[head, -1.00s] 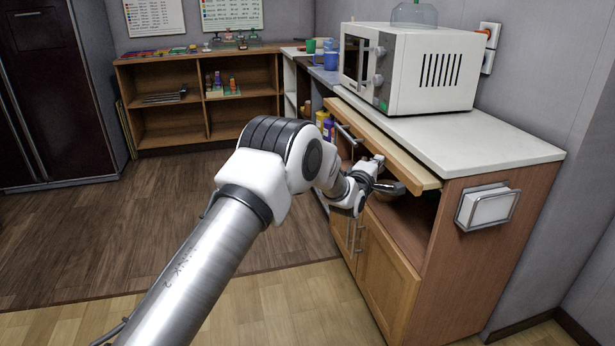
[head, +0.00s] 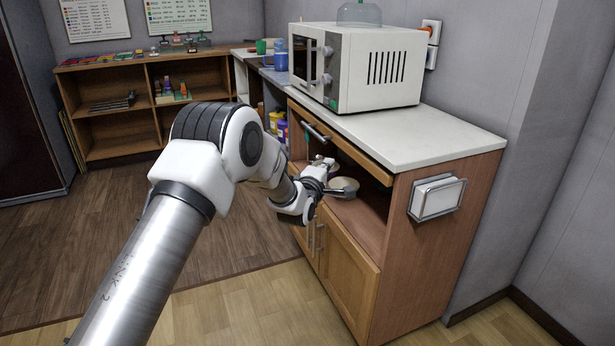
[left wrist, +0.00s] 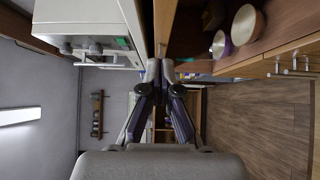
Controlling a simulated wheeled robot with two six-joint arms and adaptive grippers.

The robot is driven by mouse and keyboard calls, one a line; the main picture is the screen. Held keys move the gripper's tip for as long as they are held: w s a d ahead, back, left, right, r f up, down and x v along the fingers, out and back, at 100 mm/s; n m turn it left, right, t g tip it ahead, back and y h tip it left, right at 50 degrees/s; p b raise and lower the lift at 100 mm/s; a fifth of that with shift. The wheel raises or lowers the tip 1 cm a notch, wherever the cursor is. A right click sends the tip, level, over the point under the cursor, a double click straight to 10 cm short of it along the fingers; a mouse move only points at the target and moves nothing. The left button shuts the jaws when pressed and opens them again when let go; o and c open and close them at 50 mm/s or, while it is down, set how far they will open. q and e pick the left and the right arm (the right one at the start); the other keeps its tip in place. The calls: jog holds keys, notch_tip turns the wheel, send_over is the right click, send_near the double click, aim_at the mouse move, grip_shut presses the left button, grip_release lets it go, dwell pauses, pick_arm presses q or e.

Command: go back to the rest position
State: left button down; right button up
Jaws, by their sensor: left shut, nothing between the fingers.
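My left arm reaches in from the lower left of the head view. Its gripper (head: 338,191) is at the front of the cabinet's open compartment, below the drawer front. The left wrist view shows the two fingers (left wrist: 160,70) together at their tips, with nothing between them. My right gripper is not in view.
The wooden cabinet (head: 430,250) has a white countertop (head: 440,140) with a microwave (head: 375,75) on it. A pale bowl (head: 345,184) is in the open compartment; two bowls (left wrist: 247,25) show in the left wrist view. Wooden floor (head: 240,315) lies clear left of the cabinet.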

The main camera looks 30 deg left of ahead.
pick_arm(q)
jog(key=s+d+f+m+g+h, duration=0.1)
jog(key=s+d+f+m+g, duration=0.2)
jog(key=s+f, duration=1.1)
jog(key=s+d+f+m+g, duration=0.1)
jog(key=s+d+f+g, duration=0.35)
jog(key=s+f, duration=0.9)
jog(key=s+f+m+g, duration=0.3)
jog(key=s+f, duration=0.2)
jog(key=s, duration=0.3)
jog(key=s+f+m+g, duration=0.3)
jog(key=s+f+g, duration=0.1)
jog(key=s, duration=0.4)
jog(key=s+r+m+g, duration=0.1)
jog(key=s+m+g, duration=0.3)
jog(key=s+m, duration=0.6)
notch_tip(320, 180, up, 21)
jog(key=n+p, duration=0.1)
jog(key=p, duration=2)
jog(key=shift+s+f+h, duration=0.15)
jog(key=shift+s+h, duration=0.15)
